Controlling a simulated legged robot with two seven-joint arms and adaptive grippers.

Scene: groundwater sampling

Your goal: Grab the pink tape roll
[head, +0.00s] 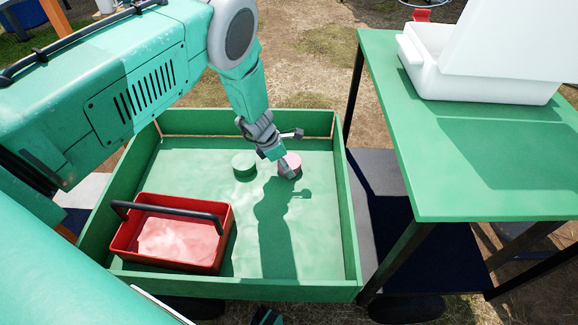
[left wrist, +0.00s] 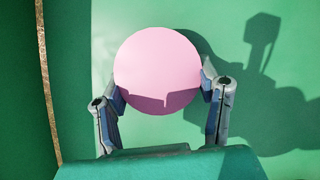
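The pink tape roll (head: 291,160) lies on the floor of the green cart tray (head: 325,240), right of a green roll (head: 244,164). My left gripper (head: 293,152) reaches down over the pink roll with its fingers spread, and one finger partly covers the roll. In the left wrist view the pink roll (left wrist: 157,70) fills the space between the fingertips (left wrist: 161,88), one on each side. I cannot tell whether the fingers touch it. A small dark and teal part at the bottom edge of the head view, perhaps my right gripper (head: 266,317), is mostly cut off.
A red basket (head: 170,235) with a dark handle stands at the tray's front left. The tray has raised green walls. A green table (head: 480,165) stands close on the right and bears a white box (head: 470,75). The tray's front right is clear.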

